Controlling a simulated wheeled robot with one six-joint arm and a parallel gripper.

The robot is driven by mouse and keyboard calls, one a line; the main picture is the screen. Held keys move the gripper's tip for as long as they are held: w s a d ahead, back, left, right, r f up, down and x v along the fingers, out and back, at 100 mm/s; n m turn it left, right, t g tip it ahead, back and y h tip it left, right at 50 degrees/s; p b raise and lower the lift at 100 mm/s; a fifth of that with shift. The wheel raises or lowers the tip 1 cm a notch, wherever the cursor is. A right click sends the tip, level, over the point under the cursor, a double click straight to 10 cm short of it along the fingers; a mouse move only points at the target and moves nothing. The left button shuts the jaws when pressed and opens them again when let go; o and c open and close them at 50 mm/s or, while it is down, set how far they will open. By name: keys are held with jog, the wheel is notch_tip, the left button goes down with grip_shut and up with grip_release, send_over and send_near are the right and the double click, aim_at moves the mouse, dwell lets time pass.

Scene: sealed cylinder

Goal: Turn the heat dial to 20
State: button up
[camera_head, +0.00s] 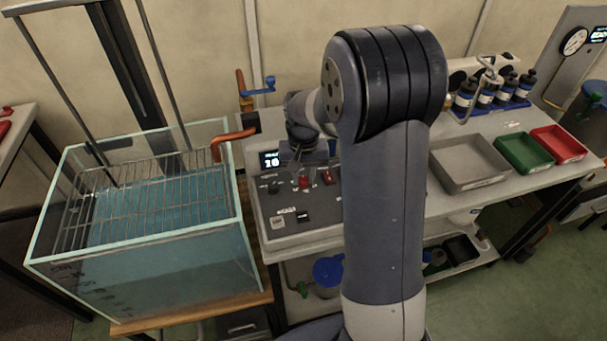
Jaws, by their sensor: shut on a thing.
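The control panel (275,225) is a grey sloped box on the bench, left of my arm.
A glass water tank (140,250) with a wire rack stands left of the panel. Grey, green (523,152) and red (559,144) trays and several dark bottles (490,90) are on the bench at right.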

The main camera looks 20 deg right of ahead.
aim_at(303, 179)
jog(key=o, duration=1)
notch_tip(303, 179, up, 11)
jog(key=shift+f, duration=0.15)
notch_tip(303, 179, down, 11)
jog(key=shift+r, duration=0.15)
dwell(0.6)
jog(key=shift+r, duration=0.15)
